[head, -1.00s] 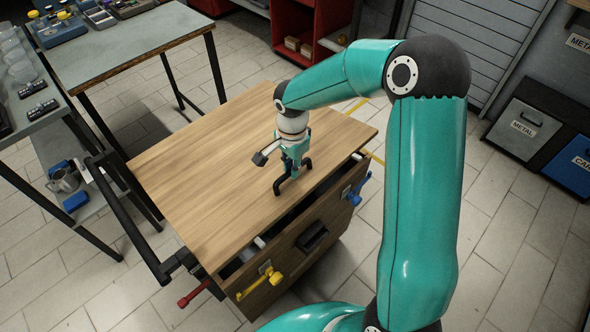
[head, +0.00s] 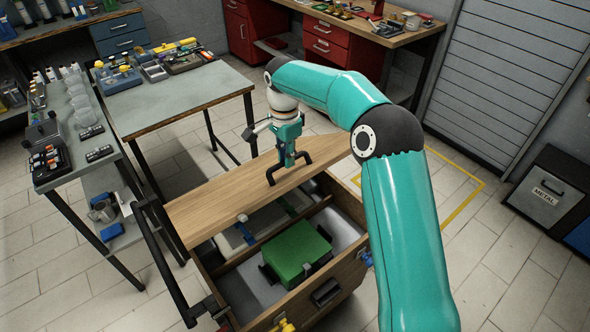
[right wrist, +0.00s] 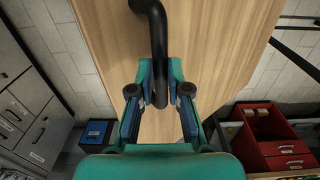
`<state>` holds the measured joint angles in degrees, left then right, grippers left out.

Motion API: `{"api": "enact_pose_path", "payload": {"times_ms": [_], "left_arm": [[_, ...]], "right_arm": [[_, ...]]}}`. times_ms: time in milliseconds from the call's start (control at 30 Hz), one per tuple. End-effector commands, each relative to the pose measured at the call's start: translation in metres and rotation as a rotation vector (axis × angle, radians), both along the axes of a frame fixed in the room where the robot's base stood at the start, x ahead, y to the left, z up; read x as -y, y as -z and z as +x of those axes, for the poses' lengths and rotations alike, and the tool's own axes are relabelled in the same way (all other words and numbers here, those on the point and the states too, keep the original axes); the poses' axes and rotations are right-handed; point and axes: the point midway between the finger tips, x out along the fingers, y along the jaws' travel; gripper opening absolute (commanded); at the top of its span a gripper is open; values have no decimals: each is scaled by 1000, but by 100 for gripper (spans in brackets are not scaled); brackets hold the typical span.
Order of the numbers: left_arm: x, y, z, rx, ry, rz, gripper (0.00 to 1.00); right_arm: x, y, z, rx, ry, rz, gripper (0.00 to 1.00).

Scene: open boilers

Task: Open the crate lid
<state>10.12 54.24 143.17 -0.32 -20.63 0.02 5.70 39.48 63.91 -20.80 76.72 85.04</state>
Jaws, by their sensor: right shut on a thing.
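The wooden crate lid (head: 235,207) stands partly raised over the crate, its near side lifted. My right gripper (head: 286,160) is shut on the black handle (head: 300,163) on top of the lid; the right wrist view shows the fingers (right wrist: 160,97) on both sides of the handle bar (right wrist: 157,42). The open wooden crate (head: 345,262) shows its inside below the lid. A green box (head: 297,250) lies inside it, and a pale flat thing (head: 238,238) shows in the back left part, half hidden by the lid. My left gripper is not in view.
A black push bar (head: 165,250) runs along the crate's left side. A grey-topped table (head: 180,98) and a narrow shelf table (head: 75,160) stand behind and left. A grey metal bin (head: 540,192) is at the right. Tiled floor is free right of the crate.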

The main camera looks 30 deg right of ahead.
Motion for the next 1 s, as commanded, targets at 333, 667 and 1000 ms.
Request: {"api": "enact_pose_path", "payload": {"times_ms": [333,667,1000], "left_arm": [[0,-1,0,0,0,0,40],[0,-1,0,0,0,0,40],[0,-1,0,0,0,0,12]], "right_arm": [[-5,-14,25,15,-6,5,0],[-6,-16,26,12,-6,6,0],[-6,-15,26,10,-6,7,0]]}}
